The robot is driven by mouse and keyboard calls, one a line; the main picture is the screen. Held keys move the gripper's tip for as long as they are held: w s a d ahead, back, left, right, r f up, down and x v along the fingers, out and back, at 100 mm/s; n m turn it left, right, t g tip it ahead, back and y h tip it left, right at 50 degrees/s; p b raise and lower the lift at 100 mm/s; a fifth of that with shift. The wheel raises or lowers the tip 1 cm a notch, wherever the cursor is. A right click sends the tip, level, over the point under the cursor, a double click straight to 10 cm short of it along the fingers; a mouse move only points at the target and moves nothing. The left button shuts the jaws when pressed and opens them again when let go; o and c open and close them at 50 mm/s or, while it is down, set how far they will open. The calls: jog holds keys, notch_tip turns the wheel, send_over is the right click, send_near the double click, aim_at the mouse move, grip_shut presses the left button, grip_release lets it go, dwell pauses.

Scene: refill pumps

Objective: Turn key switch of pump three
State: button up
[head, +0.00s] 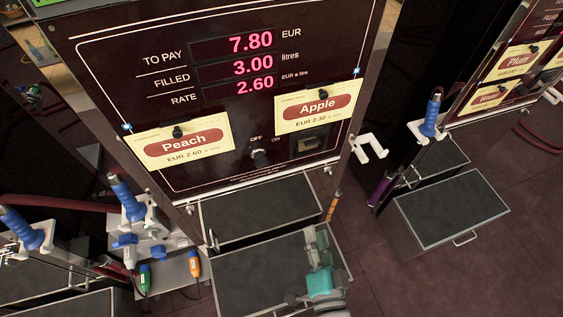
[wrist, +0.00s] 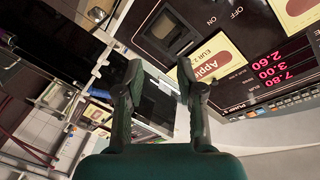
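A dark pump panel (head: 130,75) faces me in the head view, with the readings 7.80, 3.00 and 2.60. Its key switch (head: 260,157) is a small dark knob low on the panel, between the OFF and ON labels. I cannot tell which way the knob points. In the wrist view the panel (wrist: 215,22) shows sideways, with a partly readable PUMP label; I cannot make out the switch there. My gripper (head: 318,238) is below and right of the switch, apart from the panel. Its two fingers (wrist: 160,80) are spread with nothing between them.
A Peach card (head: 183,143) and an Apple card (head: 318,105) hang on the panel beside the switch. A dark slot unit (head: 309,142) is right of it. A white hook (head: 368,148) juts out at the right edge. Dark drawers (head: 255,207) lie below; blue-handled nozzles (head: 128,198) stand left.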

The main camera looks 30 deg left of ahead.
aim_at(263, 166)
jog(key=w+a+r+y, duration=0.1)
jog(key=w+a, duration=0.1)
jog(key=a, duration=0.4)
jog(key=w+a+r+g+y, duration=0.1)
jog(key=w+a+r, duration=0.1)
jog(key=a, duration=0.5)
jog(key=w+a+r+g+y, duration=0.1)
jog(key=w+a, duration=0.3)
jog(key=a, duration=0.3)
jog(key=shift+w+r, duration=0.15)
grip_shut()
